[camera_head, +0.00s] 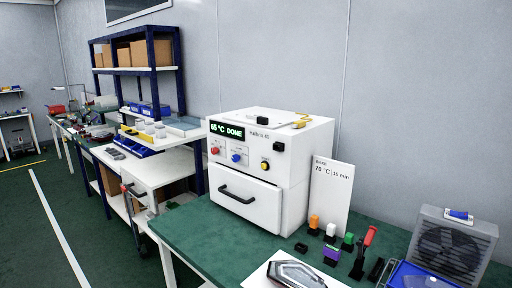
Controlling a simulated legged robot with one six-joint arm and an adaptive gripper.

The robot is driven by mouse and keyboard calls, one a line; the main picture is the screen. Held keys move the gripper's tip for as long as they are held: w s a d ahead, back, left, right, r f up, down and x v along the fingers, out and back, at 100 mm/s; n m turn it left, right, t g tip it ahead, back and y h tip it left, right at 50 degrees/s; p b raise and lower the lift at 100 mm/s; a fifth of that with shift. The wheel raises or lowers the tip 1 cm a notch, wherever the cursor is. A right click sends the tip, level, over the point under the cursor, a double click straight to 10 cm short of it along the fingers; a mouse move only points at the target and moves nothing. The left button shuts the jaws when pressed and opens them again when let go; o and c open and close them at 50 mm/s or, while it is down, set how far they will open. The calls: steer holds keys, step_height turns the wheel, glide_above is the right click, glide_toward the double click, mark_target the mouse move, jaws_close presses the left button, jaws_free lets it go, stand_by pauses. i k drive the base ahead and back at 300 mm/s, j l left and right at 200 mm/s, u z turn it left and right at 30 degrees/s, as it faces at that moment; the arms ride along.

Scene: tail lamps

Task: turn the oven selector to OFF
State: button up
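The white oven (293,180) stands on the green bench top, its front turned toward the left. Its display (227,131) reads "65 °C DONE" in green. Below the display are a red knob (215,150), a blue knob (237,158) and a yellow-and-black knob (265,165). The marks around them are too small to read, so I cannot tell which is the selector or where it points. The oven door (245,203) with its black handle (238,194) looks shut. My gripper is not in view.
A white card (331,195) reading "70 °C" and "35 min" stands right of the oven. Several small coloured parts, a red-handled tool (368,238), a lamp (295,273) and a grey fan box (450,245) are in front. The green bench (195,225) is bare left of the oven.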

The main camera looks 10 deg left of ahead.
mark_target(214, 150)
steer(key=i+j+z, duration=0.2)
steer(key=j, duration=0.2)
steer(key=i+j+z, duration=0.1)
steer(key=j+z, duration=0.15)
steer(key=j, duration=0.2)
steer(key=j+z, duration=0.2)
steer(key=j, duration=0.25)
steer(key=i+j+z, duration=0.2)
steer(key=j, duration=0.3)
steer(key=j+z, duration=0.2)
steer(key=j, duration=3.15)
